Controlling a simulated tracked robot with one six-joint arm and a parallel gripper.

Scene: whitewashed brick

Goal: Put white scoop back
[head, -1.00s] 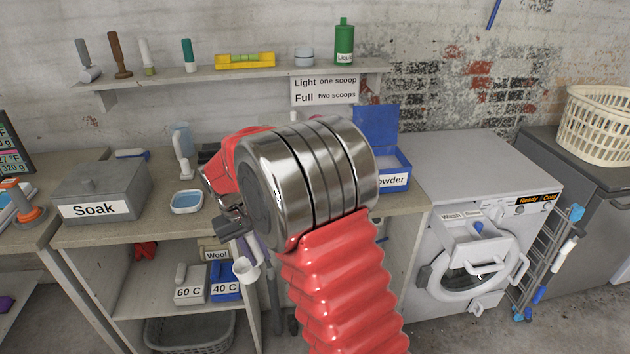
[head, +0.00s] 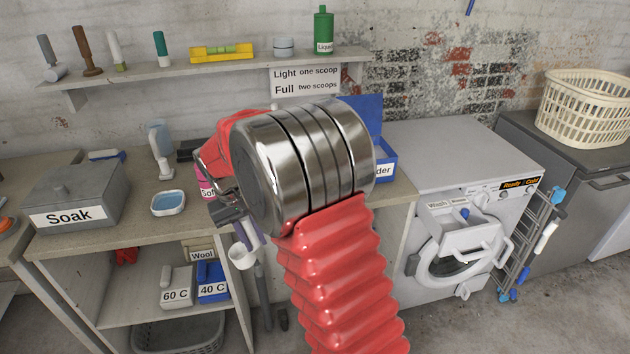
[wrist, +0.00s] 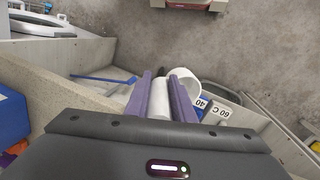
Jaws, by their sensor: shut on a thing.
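My gripper (head: 243,232) is shut on the white scoop (head: 241,260), which hangs in front of the bench's front edge. In the wrist view the purple fingers of my gripper (wrist: 163,92) hold the scoop's white handle between them, and the round cup of the scoop (wrist: 184,84) shows just beyond the fingertips, over the shelf edge and floor. The blue powder box (head: 387,166) stands on the bench with its lid up. My arm hides its left part and most of its label.
The grey Soak box (head: 75,198), a small blue-filled tray (head: 168,203) and a pink bottle (head: 204,188) stand on the bench. Below are the 60 C and 40 C boxes (head: 213,283). The washing machine (head: 458,243) at right has its drawer out.

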